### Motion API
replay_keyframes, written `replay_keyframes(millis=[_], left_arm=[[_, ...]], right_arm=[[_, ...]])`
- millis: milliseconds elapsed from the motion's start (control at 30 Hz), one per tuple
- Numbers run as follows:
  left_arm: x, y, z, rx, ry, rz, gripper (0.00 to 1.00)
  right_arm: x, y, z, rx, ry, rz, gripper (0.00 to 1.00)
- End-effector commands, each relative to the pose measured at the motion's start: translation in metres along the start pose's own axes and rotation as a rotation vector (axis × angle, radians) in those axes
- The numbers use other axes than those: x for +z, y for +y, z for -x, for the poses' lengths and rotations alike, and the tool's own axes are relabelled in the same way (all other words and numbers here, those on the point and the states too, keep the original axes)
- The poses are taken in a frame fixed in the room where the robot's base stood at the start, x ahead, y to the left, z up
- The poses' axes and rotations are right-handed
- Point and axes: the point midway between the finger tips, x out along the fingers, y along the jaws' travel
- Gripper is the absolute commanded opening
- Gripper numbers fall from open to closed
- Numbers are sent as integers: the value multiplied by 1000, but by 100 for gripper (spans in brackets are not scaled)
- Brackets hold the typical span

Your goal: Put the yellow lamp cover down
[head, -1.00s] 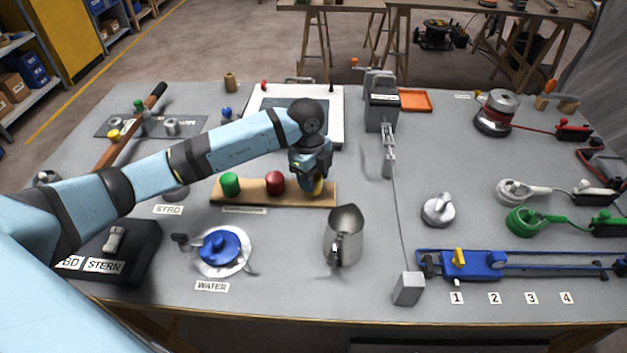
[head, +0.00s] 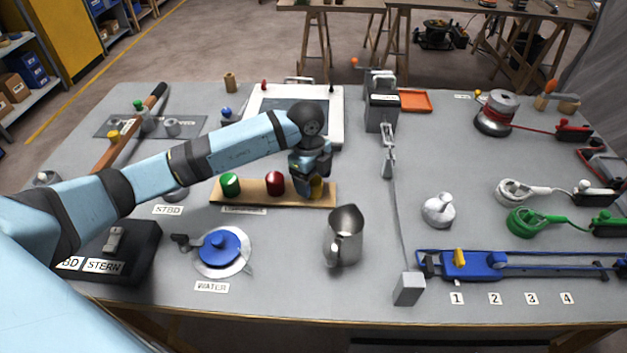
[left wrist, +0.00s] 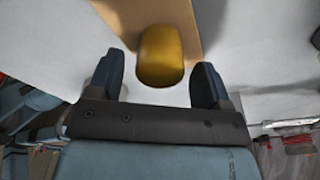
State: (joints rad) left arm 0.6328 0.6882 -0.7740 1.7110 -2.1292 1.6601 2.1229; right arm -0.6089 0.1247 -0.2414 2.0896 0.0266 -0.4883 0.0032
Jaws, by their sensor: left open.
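The yellow lamp cover (head: 317,186) stands at the right end of a wooden board, partly hidden behind my left gripper in the head view. In the left wrist view the yellow lamp cover (left wrist: 160,56) is between and just beyond the fingertips, with a gap on each side. My left gripper (head: 306,188) is open around or just short of it; its two fingers also show in the left wrist view (left wrist: 160,82). The wooden board (head: 253,197) also carries a green cover (head: 230,185) and a red cover (head: 275,183). My right gripper is not in view.
A metal jug (head: 344,237) stands in front of the board. A blue-lidded water fitting (head: 221,250) is at the front left. A grey block (head: 408,289) and a winch-like device (head: 381,112) are to the right. Bare table lies right of the board.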

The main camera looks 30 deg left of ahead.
Motion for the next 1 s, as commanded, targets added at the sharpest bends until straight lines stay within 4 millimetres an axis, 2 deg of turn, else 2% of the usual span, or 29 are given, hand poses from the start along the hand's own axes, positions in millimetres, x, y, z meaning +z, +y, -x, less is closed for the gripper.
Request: replay_keyframes(millis=[300, 500, 700, 1000], left_arm=[[0, -1, 68, -4, -1, -1, 73], [0, 0, 100, -3, 0, 1, 73], [0, 0, 113, -1, 0, 0, 73], [0, 0, 114, 0, 0, 0, 73]], right_arm=[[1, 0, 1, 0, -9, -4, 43], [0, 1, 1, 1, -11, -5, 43], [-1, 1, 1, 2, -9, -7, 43], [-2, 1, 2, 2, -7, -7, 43]])
